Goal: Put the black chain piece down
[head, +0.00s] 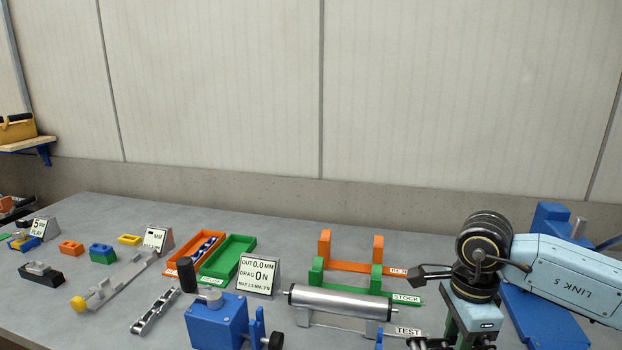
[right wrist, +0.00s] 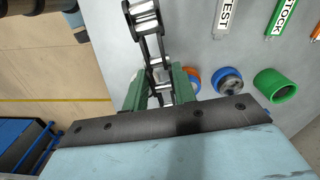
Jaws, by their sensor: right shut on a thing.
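The black chain piece (right wrist: 148,38) has dark side plates and silver rollers. In the right wrist view it runs from the top edge down between the fingers of my right gripper (right wrist: 160,92), which is shut on it. In the head view my right gripper (head: 468,338) is at the bottom edge, right of centre, partly cut off. A dark end of the chain (head: 432,343) shows beside it, near the TEST label. Whether the chain touches the table cannot be told. My left gripper is not in view.
A silver roller (head: 338,302) lies in a stand left of my right gripper. Green STOCK and orange racks (head: 365,267) stand behind. A blue crank device (head: 215,322), another chain (head: 155,310) and green and orange trays (head: 230,258) are further left. Round rings (right wrist: 275,86) lie right of the fingers.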

